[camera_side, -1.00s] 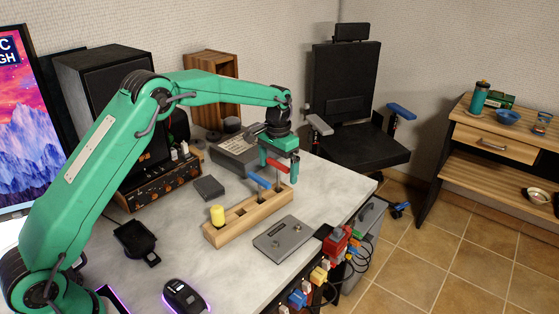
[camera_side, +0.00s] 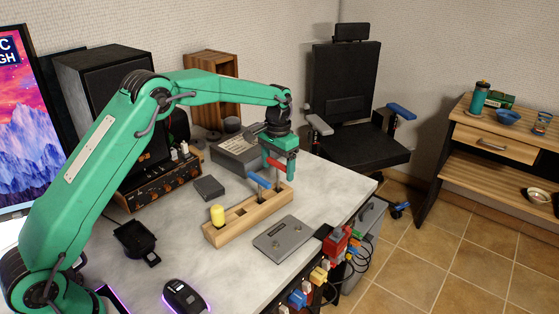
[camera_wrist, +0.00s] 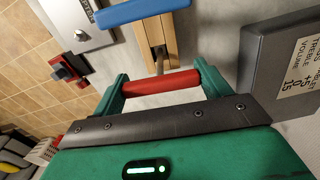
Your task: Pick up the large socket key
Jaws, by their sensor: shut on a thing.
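The red-handled T-shaped socket key (camera_side: 277,162) stands upright at the right end of a wooden holder (camera_side: 225,235). My gripper (camera_side: 279,164) is shut on its red handle. In the wrist view my gripper (camera_wrist: 161,82) has one finger at each end of the red handle (camera_wrist: 165,82), and the metal shaft runs down toward the holder (camera_wrist: 153,30). I cannot tell whether the shaft tip is still in its hole. A blue-handled key (camera_side: 259,180) stands beside it in the holder; its handle also shows in the wrist view (camera_wrist: 140,11). A yellow-handled piece (camera_side: 217,214) stands at the left end.
A grey plate (camera_side: 283,240) lies in front of the holder. A grey box with printed labels (camera_side: 234,154) is behind my gripper, close to it in the wrist view (camera_wrist: 285,65). A small dark box (camera_side: 209,188) lies behind the holder. The table edge is at right.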

